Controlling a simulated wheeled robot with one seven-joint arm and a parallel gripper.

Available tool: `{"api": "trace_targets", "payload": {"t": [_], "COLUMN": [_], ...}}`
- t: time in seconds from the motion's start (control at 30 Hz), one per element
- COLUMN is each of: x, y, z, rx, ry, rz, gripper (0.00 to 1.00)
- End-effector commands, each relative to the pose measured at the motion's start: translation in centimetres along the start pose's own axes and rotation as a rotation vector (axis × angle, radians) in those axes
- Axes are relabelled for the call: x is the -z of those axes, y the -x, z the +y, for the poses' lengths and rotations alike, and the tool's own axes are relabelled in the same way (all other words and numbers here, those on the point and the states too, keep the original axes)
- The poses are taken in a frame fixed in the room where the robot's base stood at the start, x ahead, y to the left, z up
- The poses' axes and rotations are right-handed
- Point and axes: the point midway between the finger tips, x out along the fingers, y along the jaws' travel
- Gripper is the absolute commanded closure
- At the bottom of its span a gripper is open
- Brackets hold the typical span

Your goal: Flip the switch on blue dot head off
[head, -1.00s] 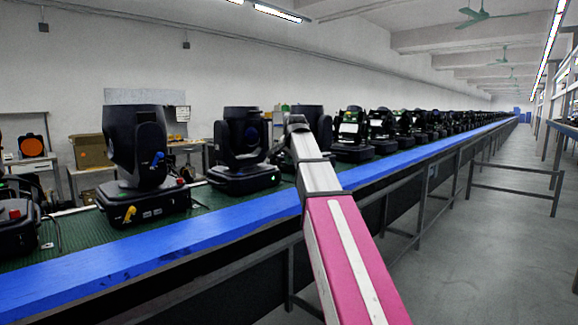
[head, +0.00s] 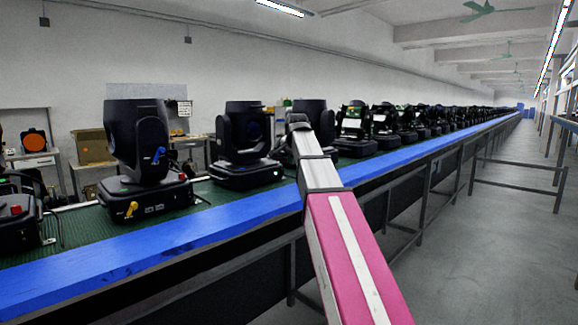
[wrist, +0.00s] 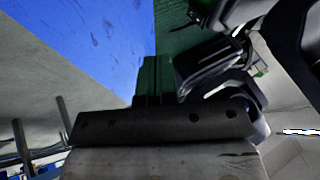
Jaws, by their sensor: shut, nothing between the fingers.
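A black moving head (head: 140,140) stands upright on the belt at left. It has a small blue mark (head: 158,155) on its yoke and a yellow part on its base. Whether this is the blue dot head is unclear, and I cannot make out its switch. A second black head (head: 243,135) stands right of it, with a green light on its base. My gripper (head: 297,121) is shut and empty, in front of a third head (head: 318,112) that it partly hides. In the wrist view, my gripper (wrist: 154,78) shows near dark head parts (wrist: 215,70); contact is unclear.
A blue rail (head: 150,238) runs along the front of the green belt (head: 90,222). Another head base with a red switch (head: 15,210) is at far left. A row of heads recedes to the right.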

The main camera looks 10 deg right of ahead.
Motion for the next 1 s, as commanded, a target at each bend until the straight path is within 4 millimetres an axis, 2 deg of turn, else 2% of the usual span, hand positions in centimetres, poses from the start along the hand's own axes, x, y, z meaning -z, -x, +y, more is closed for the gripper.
{"api": "trace_targets", "payload": {"t": [0.53,0.73,1.0], "x": [0.0,-0.1,-0.2], "y": [-9.3,-10.7,-11.3], "z": [0.0,-2.5,-3.4], "rx": [-0.002,0.000,0.000], "ry": [0.000,0.000,0.000], "rz": [-0.002,-0.001,0.000], "gripper": [1.00,1.00,1.00]}}
